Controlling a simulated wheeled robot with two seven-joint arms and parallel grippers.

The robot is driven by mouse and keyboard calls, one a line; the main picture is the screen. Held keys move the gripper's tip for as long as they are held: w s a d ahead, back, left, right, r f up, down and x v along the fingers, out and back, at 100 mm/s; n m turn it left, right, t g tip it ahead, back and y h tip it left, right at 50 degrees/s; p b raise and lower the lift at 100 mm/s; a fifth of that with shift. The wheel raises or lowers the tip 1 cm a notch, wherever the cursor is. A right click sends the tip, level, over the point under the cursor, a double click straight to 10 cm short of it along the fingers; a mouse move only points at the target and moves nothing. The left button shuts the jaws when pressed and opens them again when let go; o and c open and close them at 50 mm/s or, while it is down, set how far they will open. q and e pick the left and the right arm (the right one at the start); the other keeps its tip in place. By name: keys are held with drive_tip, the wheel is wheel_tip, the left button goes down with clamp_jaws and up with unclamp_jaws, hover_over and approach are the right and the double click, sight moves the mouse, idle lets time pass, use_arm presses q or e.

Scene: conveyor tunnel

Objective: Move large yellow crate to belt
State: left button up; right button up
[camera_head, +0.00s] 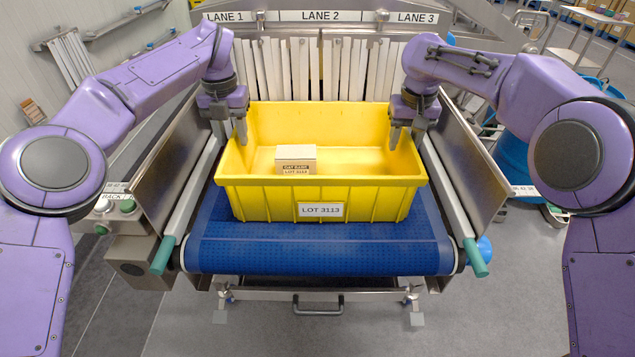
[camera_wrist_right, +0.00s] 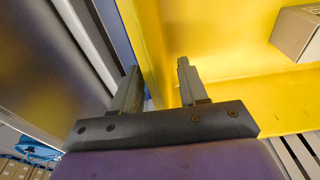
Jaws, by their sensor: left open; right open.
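The large yellow crate (camera_head: 250,196), labelled LOT 3113, sits upright on the blue belt (camera_head: 315,256). A small cardboard box (camera_head: 296,159) lies inside it. My left gripper (camera_head: 241,133) is open at the crate's left wall, its fingers near the rim. My right gripper (camera_head: 404,137) is open at the right wall. In the right wrist view, the right gripper's fingers (camera_wrist_right: 157,85) stand on either side of the crate's yellow wall (camera_wrist_right: 150,45). I cannot tell whether they touch it. The small box also shows in the right wrist view (camera_wrist_right: 298,32).
White strip curtains (camera_head: 345,70) hang behind the crate under the lane signs (camera_head: 320,16). Metal side guards (camera_head: 465,150) flank the belt. A control box with buttons (camera_head: 138,250) stands at left. A blue bin (camera_head: 512,160) stands at right.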

drive_tip(key=r, duration=0.1)
drive_tip(key=s+r, duration=0.1)
drive_tip(key=shift+s+d+r, duration=0.1)
drive_tip(key=shift+d+r, duration=0.1)
drive_tip(key=shift+r, duration=0.15)
drive_tip(key=r, duration=0.2)
drive_tip(key=w+r, duration=0.1)
drive_tip(key=r, duration=0.2)
drive_tip(key=shift+w+a+r, duration=0.15)
drive_tip(key=shift+w+a, duration=0.05)
drive_tip(key=r, duration=0.3)
drive_tip(key=shift+s+r, duration=0.2)
drive_tip(key=shift+s, duration=0.1)
drive_tip(key=shift+s+a, duration=0.1)
